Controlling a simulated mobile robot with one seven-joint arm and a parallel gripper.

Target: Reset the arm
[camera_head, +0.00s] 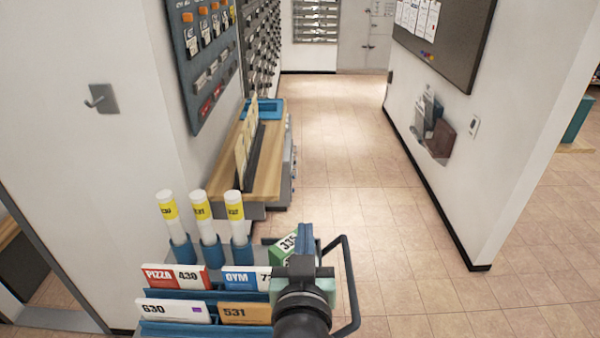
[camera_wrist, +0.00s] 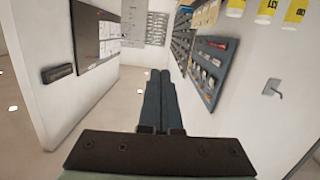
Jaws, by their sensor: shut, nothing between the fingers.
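My gripper (camera_wrist: 160,77) shows in the wrist view with its two dark fingers pressed together and nothing between them. It points out over the room, clear of any surface. The cart carries cards marked PIZZA 430 (camera_head: 172,277), GYM (camera_head: 240,279), 630 (camera_head: 172,310) and 531 (camera_head: 245,313). A green box marked 335 (camera_head: 288,246) is partly hidden behind my wrist.
Three white tubes with yellow labels (camera_head: 201,211) stand in blue holders on the cart. A wooden counter (camera_head: 226,180) lies beyond, along the left wall. A hook (camera_head: 101,98) is on the left wall. The tiled floor (camera_head: 345,170) is clear ahead and right.

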